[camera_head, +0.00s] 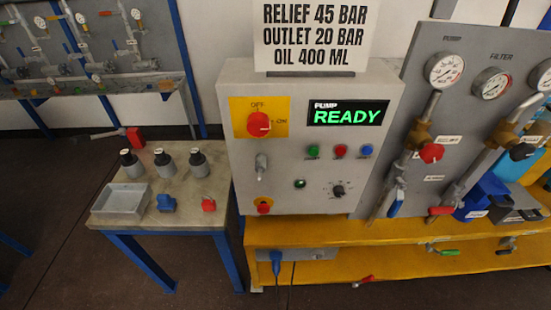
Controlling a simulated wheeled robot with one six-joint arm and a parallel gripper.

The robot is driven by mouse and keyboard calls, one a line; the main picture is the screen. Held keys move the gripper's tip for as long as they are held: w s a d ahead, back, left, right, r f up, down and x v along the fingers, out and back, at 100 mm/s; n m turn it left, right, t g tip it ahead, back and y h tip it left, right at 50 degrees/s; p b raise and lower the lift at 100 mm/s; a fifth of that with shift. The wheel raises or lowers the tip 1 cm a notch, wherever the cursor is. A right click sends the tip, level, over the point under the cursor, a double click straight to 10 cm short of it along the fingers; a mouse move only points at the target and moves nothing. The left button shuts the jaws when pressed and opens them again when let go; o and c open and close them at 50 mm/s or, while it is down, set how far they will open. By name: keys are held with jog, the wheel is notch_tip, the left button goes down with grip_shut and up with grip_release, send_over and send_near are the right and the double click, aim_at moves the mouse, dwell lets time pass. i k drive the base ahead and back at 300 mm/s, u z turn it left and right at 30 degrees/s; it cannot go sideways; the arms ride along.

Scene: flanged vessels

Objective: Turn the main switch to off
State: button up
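The main switch (258,124) is a red rotary knob on a yellow plate (238,117) at the upper left of the grey control box (232,160). The plate reads OFF above the knob and ON to its right. A small pale mark shows on the knob's right side, towards ON, though it is too small to read surely. My gripper is not in view, and nothing covers the switch.
Below the switch are a toggle (261,167), small buttons, a black dial (338,190) and a red-and-yellow knob (264,206). A side table (188,222) with bottles and a tray stands left. A gauge panel (405,120) with valves stands right. The area before the switch looks clear.

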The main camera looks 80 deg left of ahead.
aim_at(258, 123)
jog(key=u, duration=2.65)
